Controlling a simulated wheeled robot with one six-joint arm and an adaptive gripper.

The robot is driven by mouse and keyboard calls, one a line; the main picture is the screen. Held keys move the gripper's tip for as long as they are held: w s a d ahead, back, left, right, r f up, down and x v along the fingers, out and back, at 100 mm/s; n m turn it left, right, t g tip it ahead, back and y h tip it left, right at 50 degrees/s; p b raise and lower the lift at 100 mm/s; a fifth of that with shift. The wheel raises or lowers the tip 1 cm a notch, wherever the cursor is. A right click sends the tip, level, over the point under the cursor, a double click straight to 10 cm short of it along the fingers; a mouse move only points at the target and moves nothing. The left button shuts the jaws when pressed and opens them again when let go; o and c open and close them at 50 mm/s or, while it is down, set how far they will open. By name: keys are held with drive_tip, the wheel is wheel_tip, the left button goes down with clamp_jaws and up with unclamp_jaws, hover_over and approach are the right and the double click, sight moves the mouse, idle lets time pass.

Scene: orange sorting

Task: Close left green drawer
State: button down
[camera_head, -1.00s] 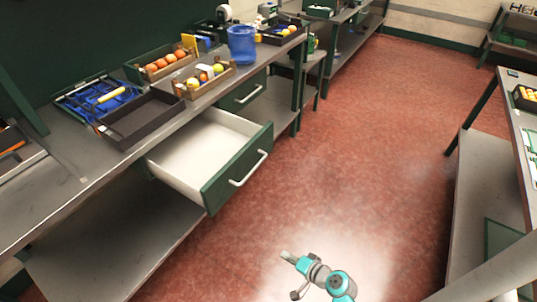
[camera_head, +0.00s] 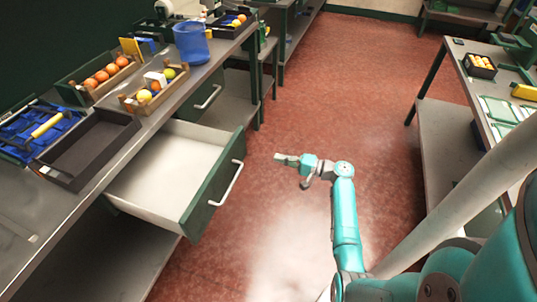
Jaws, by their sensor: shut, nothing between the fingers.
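The left green drawer (camera_head: 212,190) is pulled out from under the workbench on the left. Its white inside is empty, and a pale bar handle (camera_head: 230,184) runs along its green front. My gripper (camera_head: 276,157) is shut and empty. It is held over the floor to the right of the drawer front, near the far end of the handle and apart from it in the picture. A second green drawer (camera_head: 206,97) farther along the bench is closed.
On the bench are a dark empty tray (camera_head: 88,150), crates of fruit (camera_head: 128,101), a blue bin (camera_head: 191,44) and a blue tray (camera_head: 35,128). A second table (camera_head: 480,85) stands at the right. The red floor between is clear.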

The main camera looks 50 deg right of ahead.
sight(242, 149)
drive_tip(key=x, duration=1.2)
drive_tip(key=shift+w+a+f, duration=0.1)
drive_tip(key=shift+w, duration=0.15)
